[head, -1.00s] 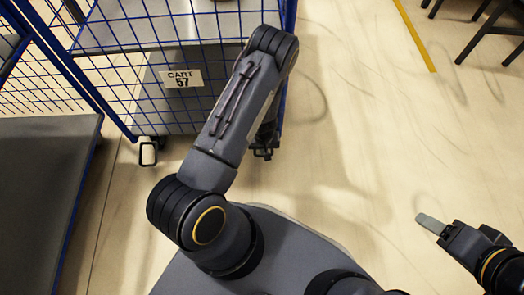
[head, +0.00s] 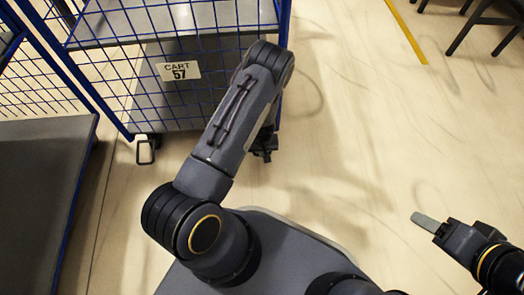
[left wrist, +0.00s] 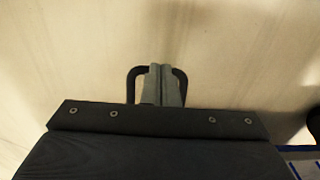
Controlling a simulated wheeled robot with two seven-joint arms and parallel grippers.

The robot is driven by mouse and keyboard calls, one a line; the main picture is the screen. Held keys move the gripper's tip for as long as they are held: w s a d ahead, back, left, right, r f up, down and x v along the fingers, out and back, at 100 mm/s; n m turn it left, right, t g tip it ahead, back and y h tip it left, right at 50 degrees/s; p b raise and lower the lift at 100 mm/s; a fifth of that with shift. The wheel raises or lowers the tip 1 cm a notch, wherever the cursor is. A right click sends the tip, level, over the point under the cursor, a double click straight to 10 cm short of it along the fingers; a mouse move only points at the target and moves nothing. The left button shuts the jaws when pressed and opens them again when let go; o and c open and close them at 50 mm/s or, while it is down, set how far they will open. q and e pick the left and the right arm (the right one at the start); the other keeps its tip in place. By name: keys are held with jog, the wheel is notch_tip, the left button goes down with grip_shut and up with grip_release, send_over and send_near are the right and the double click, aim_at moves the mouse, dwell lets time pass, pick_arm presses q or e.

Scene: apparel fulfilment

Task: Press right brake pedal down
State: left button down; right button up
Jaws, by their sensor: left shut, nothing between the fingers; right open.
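The blue wire cart (head: 285,30) labelled CART 57 (head: 179,71) stands ahead. One black loop-shaped brake pedal (head: 146,151) shows at its lower left corner. The right pedal's place is largely hidden behind my left arm in the head view. In the left wrist view a black loop pedal (left wrist: 132,84) shows around my left gripper (left wrist: 165,72), whose shut, empty fingers lie over its middle. Whether they touch it I cannot tell. In the head view only dark parts of my left gripper (head: 265,148) show beside the arm. My right gripper (head: 418,217) is open over bare floor, away from the cart.
A dark grey platform (head: 40,185) with a blue edge lies at the left. Dark chair or table legs (head: 482,25) and a yellow floor line (head: 405,28) are at the upper right. The floor right of the cart is clear.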

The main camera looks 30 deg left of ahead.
pick_arm(q)
jog(key=shift+f, duration=0.5)
jog(key=shift+s+b, duration=0.1)
jog(key=shift+b, duration=0.2)
jog(key=s+d+r+p, duration=0.1)
jog(key=s+r+p, duration=0.1)
jog(key=r, duration=0.4)
jog(key=s+d+r+p, duration=0.2)
jog(key=r+p, duration=0.3)
jog(key=r, duration=0.1)
jog(key=shift+s+r, duration=0.2)
jog(key=shift+s, duration=0.05)
